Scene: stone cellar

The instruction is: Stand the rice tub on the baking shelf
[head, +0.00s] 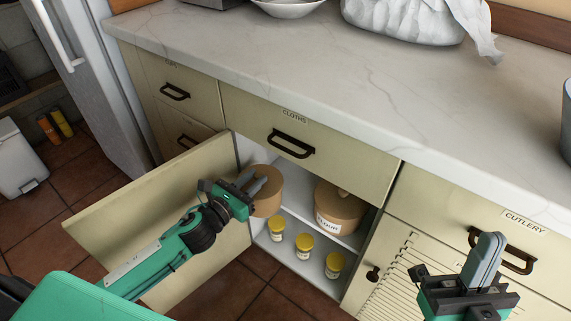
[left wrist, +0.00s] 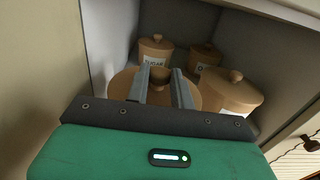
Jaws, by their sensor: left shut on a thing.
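A round brown tub (head: 269,192) with a lid is at the front left of the open cupboard. My left gripper (head: 258,187) is shut on its lid knob, and in the left wrist view the fingers (left wrist: 160,88) straddle the knob above the tub's lid (left wrist: 122,84). No label shows on this tub, so I cannot tell its contents, nor whether it touches the shelf. The upper shelf (head: 305,213) holds a tub marked FLOUR (head: 340,207). In the left wrist view a SUGAR tub (left wrist: 155,50) and another tub (left wrist: 205,57) stand behind. My right gripper (head: 487,258) is shut and empty.
The cupboard door (head: 165,205) is swung open to the left, beside my left arm. Yellow-lidded jars (head: 304,245) stand on the lower shelf. The marble counter (head: 300,75) and CLOTHS drawer (head: 310,145) overhang the opening. A bin (head: 20,160) stands on the floor at left.

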